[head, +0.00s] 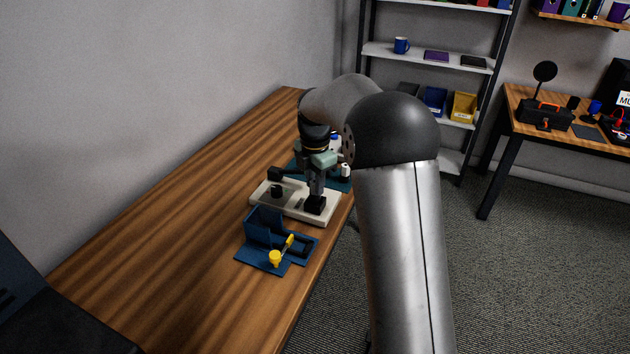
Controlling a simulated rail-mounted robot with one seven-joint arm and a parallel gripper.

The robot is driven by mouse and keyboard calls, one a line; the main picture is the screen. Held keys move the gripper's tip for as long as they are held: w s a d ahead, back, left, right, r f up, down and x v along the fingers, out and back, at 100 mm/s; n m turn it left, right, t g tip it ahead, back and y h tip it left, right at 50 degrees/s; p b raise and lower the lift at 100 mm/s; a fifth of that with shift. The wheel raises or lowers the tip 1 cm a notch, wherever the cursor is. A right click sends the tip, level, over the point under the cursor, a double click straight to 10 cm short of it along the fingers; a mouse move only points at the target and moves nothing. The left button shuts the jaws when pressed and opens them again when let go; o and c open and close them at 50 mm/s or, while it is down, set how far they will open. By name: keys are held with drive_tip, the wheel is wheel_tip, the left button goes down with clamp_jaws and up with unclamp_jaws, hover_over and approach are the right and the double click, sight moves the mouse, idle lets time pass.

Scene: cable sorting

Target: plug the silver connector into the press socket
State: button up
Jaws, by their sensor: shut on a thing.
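My gripper (316,189) points down over the right end of a cream base board (291,205) on the wooden bench. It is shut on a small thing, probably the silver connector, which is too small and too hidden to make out. A black block (315,205) is right below the fingertips at the board's right end; I cannot tell whether they touch. The board also bears a black cylinder (276,190) and a black arm-like part (280,174) at its left end. I cannot tell which of these is the press socket.
A blue fixture (262,228) with a yellow-handled lever (283,249) stands in front of the board. A teal mat (339,183) with small items lies behind it, partly hidden by my arm. The wooden bench (190,205) is clear to the left. Shelves (425,57) stand far off.

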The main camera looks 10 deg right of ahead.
drive_tip(key=shift+f+b, duration=0.7)
drive_tip(key=shift+f, duration=0.8)
drive_tip(key=o, duration=1.5)
drive_tip(key=shift+o, duration=0.2)
drive_tip(key=shift+r, duration=0.1)
drive_tip(key=shift+r+p, duration=2.8)
drive_tip(key=shift+r, duration=0.7)
